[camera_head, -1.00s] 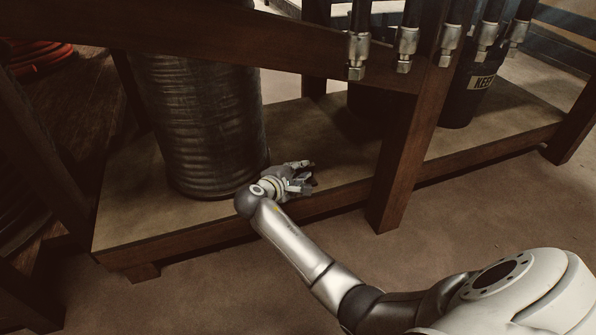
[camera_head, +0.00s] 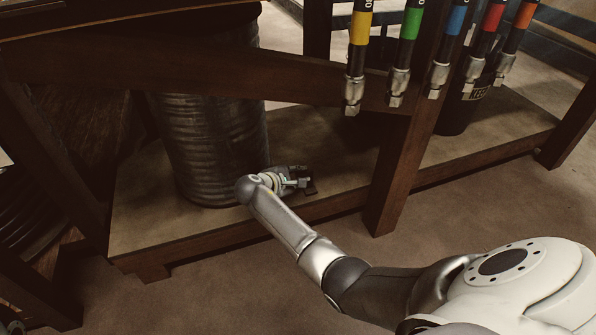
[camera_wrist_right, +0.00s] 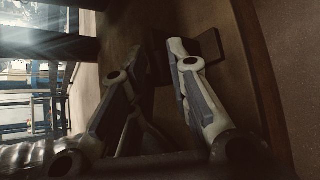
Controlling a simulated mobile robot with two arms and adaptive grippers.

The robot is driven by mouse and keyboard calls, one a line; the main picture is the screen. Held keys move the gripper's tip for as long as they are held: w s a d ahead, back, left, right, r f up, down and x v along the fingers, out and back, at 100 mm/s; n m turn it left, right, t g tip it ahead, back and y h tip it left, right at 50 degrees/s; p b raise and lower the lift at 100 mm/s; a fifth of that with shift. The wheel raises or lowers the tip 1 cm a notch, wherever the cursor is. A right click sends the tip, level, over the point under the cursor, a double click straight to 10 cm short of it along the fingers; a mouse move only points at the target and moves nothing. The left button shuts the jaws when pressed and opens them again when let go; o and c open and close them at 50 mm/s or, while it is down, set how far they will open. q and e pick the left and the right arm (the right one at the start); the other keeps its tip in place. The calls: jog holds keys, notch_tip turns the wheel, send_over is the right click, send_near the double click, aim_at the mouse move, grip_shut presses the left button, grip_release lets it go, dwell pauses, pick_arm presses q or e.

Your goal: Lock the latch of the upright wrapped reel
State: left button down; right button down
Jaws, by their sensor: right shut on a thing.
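My right gripper (camera_head: 303,180) is low at the reel's right side, above the shelf's front part. In the right wrist view my right gripper (camera_wrist_right: 160,55) has its fingers around a small dark piece. A dark flat block (camera_wrist_right: 212,45) shows at the fingertips there, and a dark tab (camera_head: 311,188) in the head view. It may be the latch; its lock position cannot be told. My left gripper is not in view.
A wooden post (camera_head: 398,165) stands right of my gripper, and a beam (camera_head: 200,75) crosses above it. Several hoses with metal ends (camera_head: 353,95) hang over the shelf. A dark bucket (camera_head: 460,115) stands farther right. The floor in front is free.

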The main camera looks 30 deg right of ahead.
dwell(0.3)
jog(key=c, duration=1.3)
grip_release()
jog(key=shift+a, duration=0.1)
jog(key=shift+c, duration=0.2)
jog(key=v, duration=1.2)
jog(key=shift+w, duration=0.1)
